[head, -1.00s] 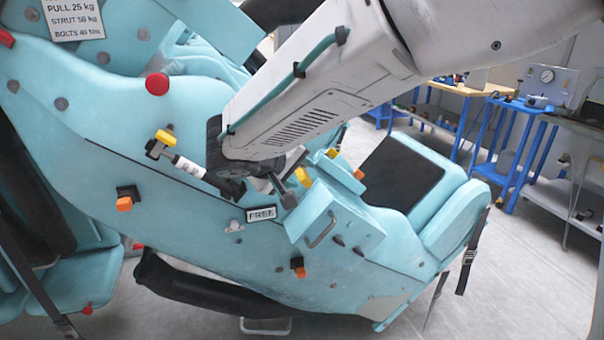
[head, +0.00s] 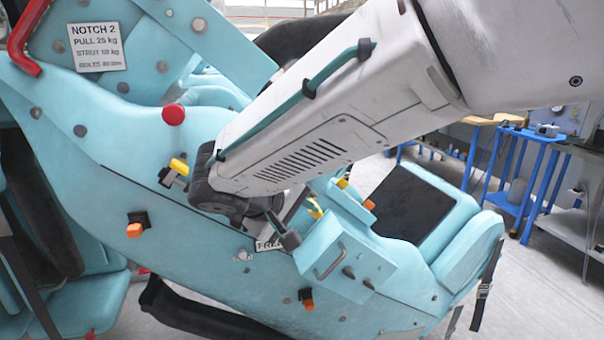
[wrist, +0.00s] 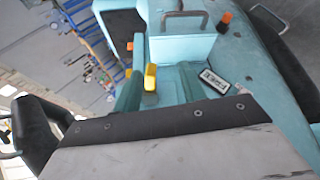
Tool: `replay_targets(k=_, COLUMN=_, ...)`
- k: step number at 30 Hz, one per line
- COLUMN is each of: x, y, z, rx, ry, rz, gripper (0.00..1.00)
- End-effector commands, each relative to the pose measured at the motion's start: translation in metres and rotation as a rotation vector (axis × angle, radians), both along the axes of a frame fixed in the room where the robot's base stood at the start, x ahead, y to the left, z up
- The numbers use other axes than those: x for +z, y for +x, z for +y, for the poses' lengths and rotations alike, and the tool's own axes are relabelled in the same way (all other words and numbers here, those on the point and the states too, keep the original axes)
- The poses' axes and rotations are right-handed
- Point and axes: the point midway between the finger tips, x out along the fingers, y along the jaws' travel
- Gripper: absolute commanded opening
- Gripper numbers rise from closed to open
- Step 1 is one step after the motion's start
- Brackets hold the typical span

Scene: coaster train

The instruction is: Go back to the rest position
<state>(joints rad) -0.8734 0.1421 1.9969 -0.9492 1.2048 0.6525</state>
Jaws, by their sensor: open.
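My arm reaches across the head view from the upper right. Its dark wrist joint hangs in front of the side of a light-blue coaster car (head: 75,140). My gripper (head: 283,228) points down and right from there, close to the car's side box (head: 345,262), and hides part of the FREE plate (head: 268,246). In the wrist view my gripper (wrist: 160,82) is open, with nothing held that I can see. A yellow handle (wrist: 150,77) shows between the fingers in that view. The FREE plate (wrist: 213,80) lies to their right. Whether the fingers touch the car I cannot tell.
A red knob (head: 173,114), a yellow-capped fitting (head: 178,168) and orange knobs (head: 134,230) stick out from the car's side. A NOTCH 2 sign (head: 95,47) is at upper left. Blue workbenches (head: 520,170) stand at the right, with open floor before them.

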Motion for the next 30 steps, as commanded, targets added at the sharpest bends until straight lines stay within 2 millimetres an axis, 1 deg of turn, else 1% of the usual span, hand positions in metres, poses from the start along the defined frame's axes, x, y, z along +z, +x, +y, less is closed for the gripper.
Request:
replay_targets(k=1, x=-0.006, y=-0.015, z=-0.014, rx=-0.005, ry=-0.004, rz=0.068, gripper=0.41)
replay_targets(k=2, x=-0.009, y=-0.023, z=-0.026, rx=-0.016, ry=0.0, rz=0.112, gripper=0.41)
replay_targets(k=3, x=-0.012, y=-0.034, z=-0.043, rx=-0.033, ry=0.009, rz=0.168, gripper=0.41)
replay_targets(k=5, x=-0.015, y=-0.05, z=-0.068, rx=-0.063, ry=0.032, rz=0.245, gripper=0.41)
replay_targets(k=6, x=-0.016, y=-0.061, z=-0.085, rx=-0.084, ry=0.053, rz=0.291, gripper=0.41)
replay_targets(k=8, x=-0.017, y=-0.078, z=-0.109, rx=-0.118, ry=0.094, rz=0.354, gripper=0.41)
replay_targets(k=9, x=-0.017, y=-0.09, z=-0.125, rx=-0.142, ry=0.127, rz=0.393, gripper=0.41)
replay_targets(k=11, x=-0.018, y=-0.11, z=-0.15, rx=-0.181, ry=0.186, rz=0.447, gripper=0.41)
replay_targets(k=12, x=-0.018, y=-0.125, z=-0.165, rx=-0.207, ry=0.233, rz=0.478, gripper=0.41)
replay_targets(k=14, x=-0.019, y=-0.147, z=-0.186, rx=-0.25, ry=0.31, rz=0.514, gripper=0.41)
replay_targets(k=15, x=-0.019, y=-0.162, z=-0.198, rx=-0.278, ry=0.365, rz=0.532, gripper=0.41)
replay_targets(k=18, x=-0.021, y=-0.196, z=-0.222, rx=-0.348, ry=0.505, rz=0.545, gripper=0.41)
replay_targets(k=21, x=-0.022, y=-0.223, z=-0.239, rx=-0.426, ry=0.633, rz=0.516, gripper=0.41)
replay_targets(k=22, x=-0.022, y=-0.23, z=-0.243, rx=-0.449, ry=0.666, rz=0.501, gripper=0.41)
replay_targets(k=25, x=-0.019, y=-0.244, z=-0.256, rx=-0.523, ry=0.744, rz=0.434, gripper=0.41)
replay_targets(k=27, x=-0.016, y=-0.248, z=-0.266, rx=-0.555, ry=0.764, rz=0.39, gripper=0.41)
replay_targets(k=30, x=-0.011, y=-0.249, z=-0.273, rx=-0.58, ry=0.779, rz=0.354, gripper=0.41)
